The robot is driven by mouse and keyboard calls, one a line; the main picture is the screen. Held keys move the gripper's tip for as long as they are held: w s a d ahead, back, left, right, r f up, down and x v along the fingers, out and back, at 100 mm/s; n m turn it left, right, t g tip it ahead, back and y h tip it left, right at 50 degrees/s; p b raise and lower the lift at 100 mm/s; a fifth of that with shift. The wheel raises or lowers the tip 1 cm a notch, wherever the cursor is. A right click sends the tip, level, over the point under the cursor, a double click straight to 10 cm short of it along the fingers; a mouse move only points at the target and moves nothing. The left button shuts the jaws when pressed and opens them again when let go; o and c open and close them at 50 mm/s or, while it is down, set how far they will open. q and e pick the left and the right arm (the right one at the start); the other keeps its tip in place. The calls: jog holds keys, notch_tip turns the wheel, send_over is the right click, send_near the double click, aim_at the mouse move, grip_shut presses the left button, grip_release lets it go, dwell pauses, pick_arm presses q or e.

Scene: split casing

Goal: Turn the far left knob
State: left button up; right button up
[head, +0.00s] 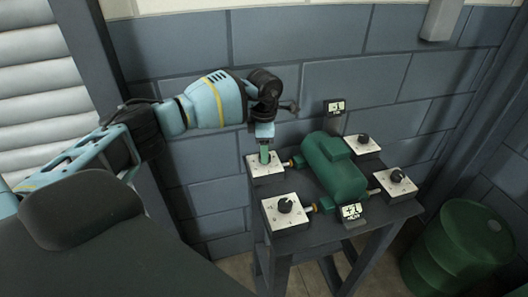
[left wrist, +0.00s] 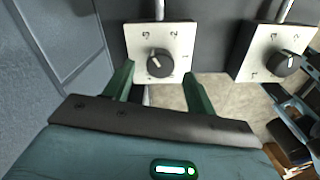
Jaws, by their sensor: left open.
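The far left knob's white plate (head: 256,169) is on the dark table's back left corner in the head view. My left gripper (head: 265,156) points down over this plate and hides its knob there. In the left wrist view a black knob (left wrist: 160,63) with a white pointer line sits on a white numbered plate (left wrist: 146,38). My right gripper is not in view.
A green casing (head: 335,168) lies mid-table (head: 330,225). Other knobs are at the near left (head: 285,204), far right (head: 363,140) and near right (head: 397,176). Small displays stand behind (head: 335,107) and in front (head: 351,211). A green barrel (head: 455,250) stands right.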

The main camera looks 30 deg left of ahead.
pick_arm(q)
jog(key=shift+r, duration=2.8)
